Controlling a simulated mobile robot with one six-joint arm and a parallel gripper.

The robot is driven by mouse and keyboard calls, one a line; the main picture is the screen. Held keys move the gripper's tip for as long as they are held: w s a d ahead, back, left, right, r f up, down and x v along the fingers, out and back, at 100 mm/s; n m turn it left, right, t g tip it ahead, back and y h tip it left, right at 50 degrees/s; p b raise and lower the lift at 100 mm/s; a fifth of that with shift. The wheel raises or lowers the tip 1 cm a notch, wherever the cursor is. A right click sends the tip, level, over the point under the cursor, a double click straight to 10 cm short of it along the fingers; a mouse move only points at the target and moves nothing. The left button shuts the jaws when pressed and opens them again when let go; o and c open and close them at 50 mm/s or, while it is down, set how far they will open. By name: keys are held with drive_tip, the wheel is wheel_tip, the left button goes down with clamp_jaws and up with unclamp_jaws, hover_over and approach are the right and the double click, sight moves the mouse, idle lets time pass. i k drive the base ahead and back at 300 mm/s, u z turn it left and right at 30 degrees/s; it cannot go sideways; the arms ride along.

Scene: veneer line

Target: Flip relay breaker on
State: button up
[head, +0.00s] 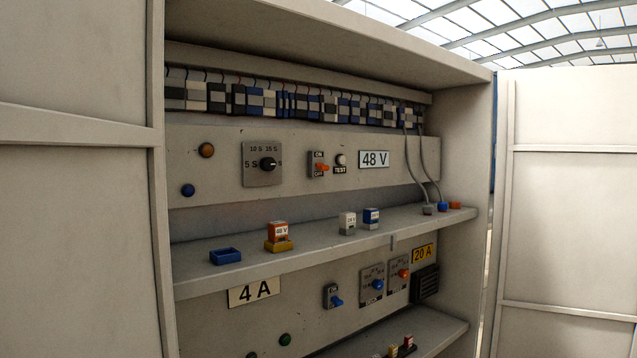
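An ON/OFF switch (319,155) with an orange lever sits on the upper panel, left of the TEST button and the 48 V label. Its lever sits low, near the OFF mark. A second switch (332,290) with a blue lever is on the lower panel, right of the 4 A label. Its ON mark shows at the top and its lever sits low. No label in view reads relay breaker, so I cannot tell which switch carries that name. My gripper is not in view.
The open cabinet has side doors (570,200) at left and right. A middle shelf (310,243) holds an empty blue socket (226,256), an orange 48 V relay (279,236) in its base and two smaller blocks (347,222). Two grey cables (425,165) hang at the right.

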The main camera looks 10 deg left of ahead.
sight(321, 167)
drive_tip(key=k, duration=0.65)
drive_tip(key=u, duration=0.55)
drive_tip(key=i, duration=1.15)
drive_tip(key=z, duration=0.1)
